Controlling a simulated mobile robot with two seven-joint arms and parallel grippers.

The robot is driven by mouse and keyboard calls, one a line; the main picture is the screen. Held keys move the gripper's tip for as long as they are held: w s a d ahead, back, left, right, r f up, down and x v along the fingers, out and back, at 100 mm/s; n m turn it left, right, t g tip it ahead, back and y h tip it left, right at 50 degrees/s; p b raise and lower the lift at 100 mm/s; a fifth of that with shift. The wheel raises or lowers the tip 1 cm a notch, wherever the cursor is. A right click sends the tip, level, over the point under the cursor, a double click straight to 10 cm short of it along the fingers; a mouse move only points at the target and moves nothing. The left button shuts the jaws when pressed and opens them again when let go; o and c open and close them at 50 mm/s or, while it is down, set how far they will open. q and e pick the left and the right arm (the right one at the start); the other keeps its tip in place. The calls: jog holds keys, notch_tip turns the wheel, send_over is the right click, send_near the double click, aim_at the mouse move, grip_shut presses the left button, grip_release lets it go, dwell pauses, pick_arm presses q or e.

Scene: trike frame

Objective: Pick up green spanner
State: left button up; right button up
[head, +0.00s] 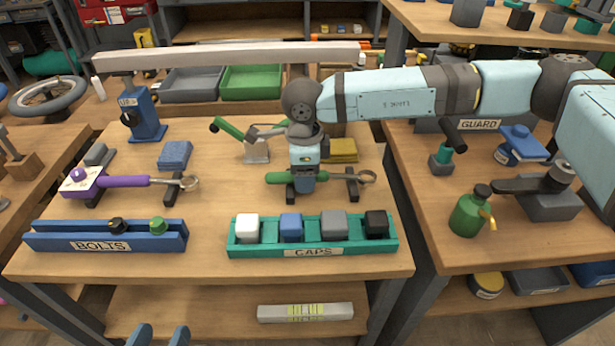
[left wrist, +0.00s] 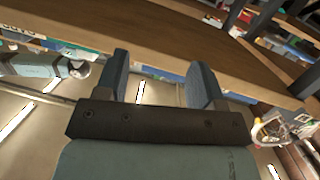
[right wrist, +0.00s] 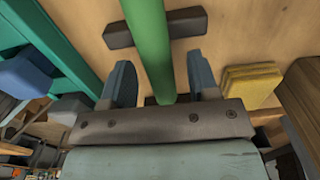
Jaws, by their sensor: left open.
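The green spanner (head: 334,177) lies across two dark rests on the middle bench, its ring end to the right. My right gripper (head: 303,187) points down over the left part of its handle and hides some of it. In the right wrist view the green handle (right wrist: 148,40) runs between the two fingers (right wrist: 160,85), with a gap on each side; the fingers are open. My left gripper (head: 158,337) is at the bottom edge of the head view, in front of the bench. It also shows in the left wrist view (left wrist: 160,80), open and empty.
A teal CAPS tray (head: 315,252) with several blocks stands in front of the spanner. A yellow block (head: 343,150) is behind it. A purple spanner (head: 122,181) and blue BOLTS tray (head: 60,241) are to the left. A pale beam (head: 230,54) spans the back.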

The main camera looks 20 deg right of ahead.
grip_shut()
jog(key=shift+r, duration=0.15)
